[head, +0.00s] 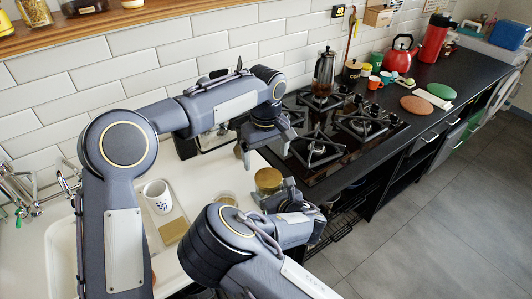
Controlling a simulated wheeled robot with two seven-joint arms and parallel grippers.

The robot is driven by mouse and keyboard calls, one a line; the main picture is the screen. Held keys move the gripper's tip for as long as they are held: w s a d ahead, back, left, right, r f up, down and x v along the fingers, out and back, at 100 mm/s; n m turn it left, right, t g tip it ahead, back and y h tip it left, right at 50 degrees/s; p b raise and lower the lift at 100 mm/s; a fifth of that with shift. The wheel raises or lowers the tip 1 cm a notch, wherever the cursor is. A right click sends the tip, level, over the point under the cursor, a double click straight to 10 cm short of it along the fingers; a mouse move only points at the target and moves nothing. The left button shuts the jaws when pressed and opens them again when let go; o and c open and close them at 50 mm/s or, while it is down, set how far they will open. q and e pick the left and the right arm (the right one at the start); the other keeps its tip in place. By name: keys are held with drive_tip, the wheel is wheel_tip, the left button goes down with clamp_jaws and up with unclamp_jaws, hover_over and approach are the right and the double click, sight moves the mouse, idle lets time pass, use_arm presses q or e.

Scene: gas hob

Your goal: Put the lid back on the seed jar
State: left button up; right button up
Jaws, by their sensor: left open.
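A round gold-brown top (268,179) shows at the counter's right edge, between my two grippers. It looks like the seed jar or its lid; I cannot tell which. A smaller, paler round thing (227,197) is on the white counter to its left, partly hidden by my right arm; it may be the other part. My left gripper (264,152) is open and points down just above and behind the gold-brown top, with no object visible between its fingers. My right gripper (279,194) is right beside the gold-brown top; whether its fingers hold it is unclear.
A red kettle (398,55) and several small items stand farther back.

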sight(267, 177)
use_arm(q)
drive_tip(key=n, duration=0.5)
drive_tip(key=shift+w+r+n, duration=0.1)
drive_tip(key=shift+r+n, duration=0.1)
drive_tip(key=shift+n, duration=0.2)
drive_tip(key=f, duration=0.7)
drive_tip(key=shift+s+a+f, duration=0.15)
drive_tip(key=shift+s+a, duration=0.05)
drive_tip(key=shift+s, duration=0.05)
drive_tip(key=shift+w+d+f, duration=0.3)
drive_tip(key=shift+w+f, duration=0.05)
drive_tip(key=shift+c, duration=0.2)
